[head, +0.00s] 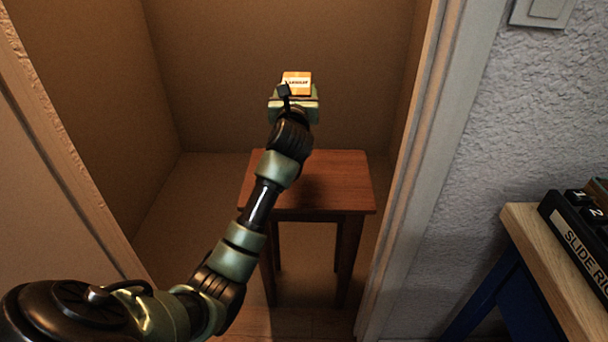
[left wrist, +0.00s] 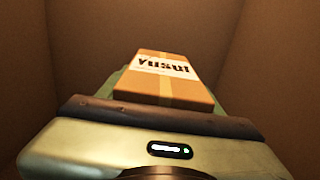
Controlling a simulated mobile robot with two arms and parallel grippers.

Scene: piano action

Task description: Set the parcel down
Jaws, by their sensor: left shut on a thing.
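The parcel (head: 297,83) is a small orange-brown box with a white printed label. My left gripper (head: 294,98) is shut on it and holds it up in the alcove, above the wooden table as seen in the head view. In the left wrist view the parcel (left wrist: 166,78) lies just beyond the gripper body, its label facing up. The fingers are mostly hidden there. The small brown table (head: 345,180) stands below, its visible top bare, with a shadow near the arm. My right gripper is in neither view.
The alcove has plain brown walls, with a door frame (head: 408,165) on the right and another edge on the left. Outside, at right, a wooden-topped bench (head: 530,230) with blue legs holds a black case (head: 578,238). A switch (head: 543,10) is on the grey wall.

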